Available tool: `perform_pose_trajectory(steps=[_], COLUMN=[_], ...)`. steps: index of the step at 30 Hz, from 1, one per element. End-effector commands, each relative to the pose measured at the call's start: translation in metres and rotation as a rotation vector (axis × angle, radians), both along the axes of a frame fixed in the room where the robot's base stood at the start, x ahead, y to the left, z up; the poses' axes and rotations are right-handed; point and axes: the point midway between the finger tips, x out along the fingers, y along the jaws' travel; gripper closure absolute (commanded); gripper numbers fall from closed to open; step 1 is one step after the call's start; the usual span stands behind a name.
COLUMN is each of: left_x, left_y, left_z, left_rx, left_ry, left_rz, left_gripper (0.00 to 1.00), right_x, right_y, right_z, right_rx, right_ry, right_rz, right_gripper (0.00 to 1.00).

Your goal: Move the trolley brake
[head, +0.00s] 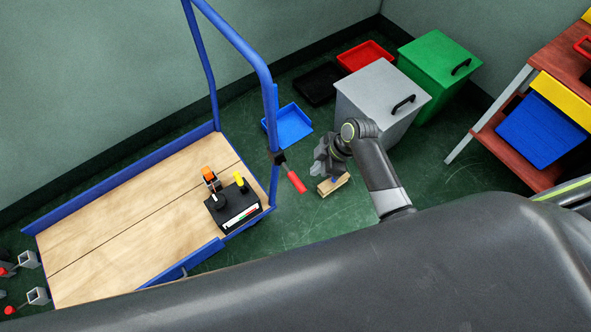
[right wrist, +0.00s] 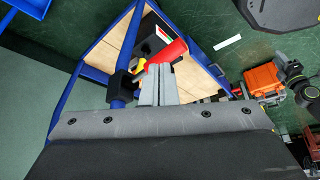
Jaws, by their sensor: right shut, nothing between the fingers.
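The trolley (head: 130,205) has a wooden deck and a blue tubular frame, and stands at the left of the head view. Its brake is a lever with a red handle (head: 297,182), fixed by a black clamp (head: 278,157) to the blue upright. The handle slants down to the right. My right gripper (head: 318,168) is just right of the lever, shut and empty. In the right wrist view, the shut fingers (right wrist: 158,82) point at the red handle (right wrist: 170,48), close to it; I cannot tell whether they touch.
A black box (head: 232,207) with orange and yellow parts sits on the deck. Blue (head: 287,125), black (head: 317,84) and red (head: 365,56) trays lie behind. Grey (head: 372,95) and green (head: 437,65) bins stand beyond my right arm. A pale wooden piece (head: 336,185) lies below the gripper.

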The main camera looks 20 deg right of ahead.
Motion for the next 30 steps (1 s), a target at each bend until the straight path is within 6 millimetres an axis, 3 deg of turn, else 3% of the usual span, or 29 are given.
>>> perform_pose_trajectory(steps=[9,15,21,30], left_x=[0.000,0.000,0.000,0.000], left_y=[0.000,0.000,0.000,0.000], left_z=[0.012,0.016,0.017,0.017], left_rx=[0.000,0.000,0.000,0.000], left_ry=[0.000,0.000,0.000,0.000], left_rz=[0.000,0.000,0.000,0.000], left_gripper=[0.64,0.64,0.64,0.64], right_x=[-0.009,-0.014,-0.017,-0.017], right_y=[-0.035,-0.051,-0.059,-0.061], right_z=[0.073,0.109,0.127,0.129], right_rx=[-0.005,-0.004,-0.001,0.000], right_ry=[-0.004,-0.003,-0.001,0.000], right_rz=[0.001,0.000,0.000,-0.001], right_gripper=[1.00,1.00,1.00,1.00])
